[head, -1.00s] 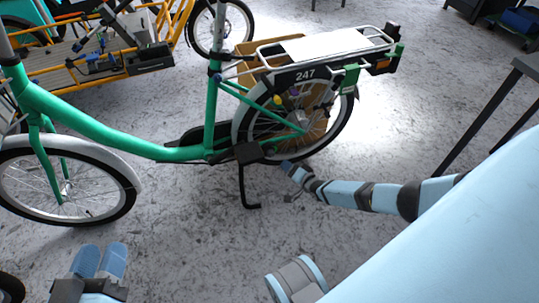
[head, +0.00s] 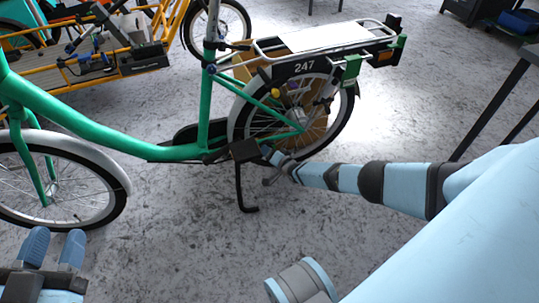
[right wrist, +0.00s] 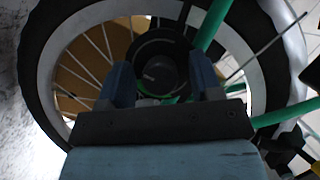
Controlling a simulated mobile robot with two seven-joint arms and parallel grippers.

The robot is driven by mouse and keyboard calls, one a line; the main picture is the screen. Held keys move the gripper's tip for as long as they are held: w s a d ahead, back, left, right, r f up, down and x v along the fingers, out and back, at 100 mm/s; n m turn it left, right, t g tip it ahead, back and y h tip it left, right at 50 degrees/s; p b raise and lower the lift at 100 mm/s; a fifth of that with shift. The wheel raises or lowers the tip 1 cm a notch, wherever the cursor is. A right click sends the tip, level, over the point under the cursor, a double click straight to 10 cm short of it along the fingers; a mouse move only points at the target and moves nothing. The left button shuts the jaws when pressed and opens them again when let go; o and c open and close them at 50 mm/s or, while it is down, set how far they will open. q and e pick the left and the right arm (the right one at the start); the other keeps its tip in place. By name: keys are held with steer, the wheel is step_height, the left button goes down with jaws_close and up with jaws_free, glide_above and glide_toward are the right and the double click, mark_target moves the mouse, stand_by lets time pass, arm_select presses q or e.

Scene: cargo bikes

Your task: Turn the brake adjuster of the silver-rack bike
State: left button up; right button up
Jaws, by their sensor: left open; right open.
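The green bike (head: 180,153) with the silver rack (head: 325,42) and the number 247 stands across the head view. My right gripper (head: 276,158) is low at its rear wheel, near the black pedal. In the right wrist view the open fingers (right wrist: 162,82) point at the wheel's centre. A dark round hub part (right wrist: 158,62) with a small grey mark shows between them, and nothing is visibly gripped. I cannot tell whether this is the brake adjuster. A yellow knob (head: 275,93) is higher, beside the rear wheel. My left gripper (head: 54,248) is open and empty at lower left.
The black kickstand (head: 240,190) stands just left of my right gripper. An orange cargo bike (head: 110,65) is behind at upper left. A dark table leg (head: 490,110) is at right. The speckled floor in front of the bike is clear.

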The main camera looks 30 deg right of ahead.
steer(key=c, duration=0.9)
